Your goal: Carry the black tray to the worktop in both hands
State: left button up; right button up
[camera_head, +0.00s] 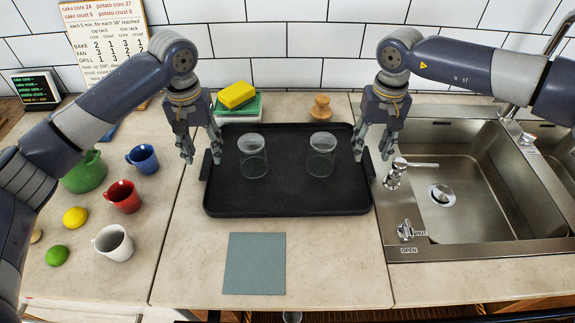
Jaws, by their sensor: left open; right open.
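The black tray (288,201) lies flat on the light worktop (330,270), between the mugs and the sink. Two clear glasses stand upright on it, a left glass (253,160) and a right glass (321,157). My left gripper (202,158) is open just outside the tray's left side, near its left handle. My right gripper (372,154) is open at the tray's right side, near its right handle. Both point downward, and neither holds anything. I cannot tell whether the fingers touch the tray.
A sink (470,180) with a tap adjoins on the right. A blue-grey square (255,264) lies in front of the tray. Blue (143,158), red (123,197) and white (113,242) mugs stand left. Behind are a yellow sponge (237,94) and a wooden object (320,108).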

aim_at(207, 163)
pick_arm(q)
jog(key=shift+f, duration=1.75)
pick_arm(e)
jog(key=shift+f, duration=1.75)
pick_arm(q)
grip_shut()
pick_arm(e)
grip_shut()
